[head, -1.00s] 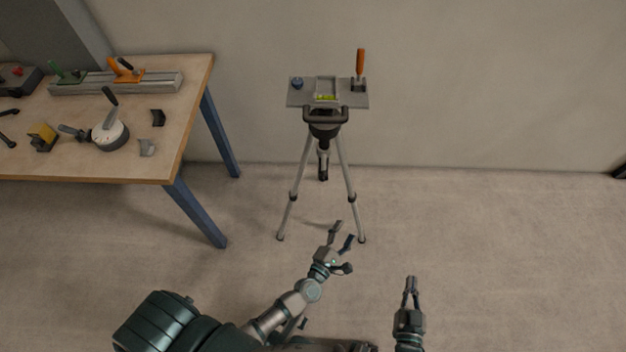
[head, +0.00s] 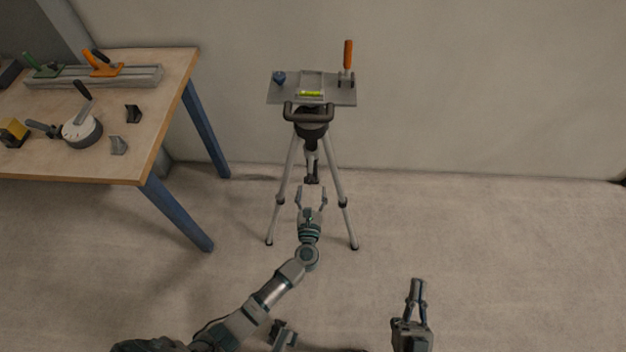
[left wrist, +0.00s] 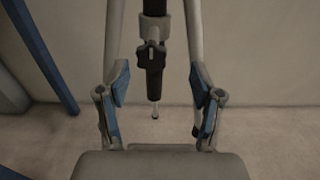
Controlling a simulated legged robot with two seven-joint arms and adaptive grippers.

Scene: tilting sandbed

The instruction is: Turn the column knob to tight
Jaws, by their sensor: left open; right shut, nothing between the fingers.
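The tripod's centre column (head: 312,170) hangs below the head between the legs. In the left wrist view the dark column knob (left wrist: 151,56), with several lobes, sits on the column just under a grey collar. My left gripper (head: 311,194) is open and empty, reaching up toward the column from below. In the left wrist view its two blue-padded fingers (left wrist: 160,92) stand wide on either side of the column's lower end, with the knob centred beyond them; no contact shows. My right gripper (head: 417,283) is shut and empty, low at the right, away from the tripod.
The tripod's legs (head: 340,190) spread on both sides of my left gripper. A plate (head: 340,95) with an orange-handled clamp (head: 348,58) and a level (head: 311,93) tops it. A workbench (head: 125,165) with tools stands at left. Floor at right is clear.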

